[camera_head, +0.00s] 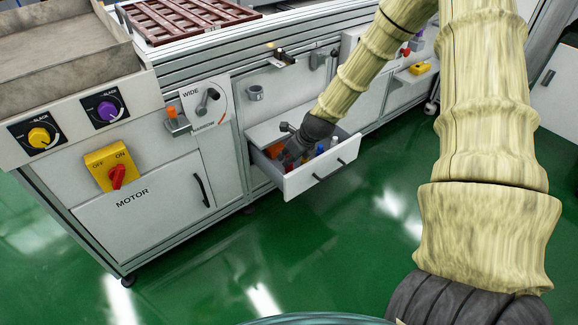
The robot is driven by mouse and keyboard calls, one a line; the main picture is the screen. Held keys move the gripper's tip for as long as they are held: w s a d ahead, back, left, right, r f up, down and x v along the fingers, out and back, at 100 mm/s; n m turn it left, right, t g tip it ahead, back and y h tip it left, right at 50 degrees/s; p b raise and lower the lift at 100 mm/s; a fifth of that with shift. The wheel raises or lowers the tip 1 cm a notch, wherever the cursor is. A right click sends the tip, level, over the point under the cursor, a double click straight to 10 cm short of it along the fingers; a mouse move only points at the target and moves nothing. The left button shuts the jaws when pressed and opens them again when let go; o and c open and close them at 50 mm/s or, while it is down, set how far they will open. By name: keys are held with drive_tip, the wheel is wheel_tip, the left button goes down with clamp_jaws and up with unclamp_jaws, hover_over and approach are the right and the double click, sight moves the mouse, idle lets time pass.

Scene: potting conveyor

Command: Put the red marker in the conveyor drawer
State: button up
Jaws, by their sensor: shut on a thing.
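The conveyor drawer (311,178) is pulled open from the white cabinet front. My gripper (291,155) points down into the drawer, with its fingertips low between the drawer walls. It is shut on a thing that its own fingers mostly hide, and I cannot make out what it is.
An orange thing (274,150) and a blue-topped thing (333,142) are also in the drawer. The green floor (330,240) before the drawer is clear.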

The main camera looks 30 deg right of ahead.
wheel_tip(320, 180, down, 4)
drive_tip(key=shift+r+b, duration=0.1)
drive_tip(key=shift+b, duration=0.5)
drive_tip(key=o, duration=1)
drive_tip(key=shift+p+v, duration=2.5)
drive_tip(key=shift+v, duration=3.55)
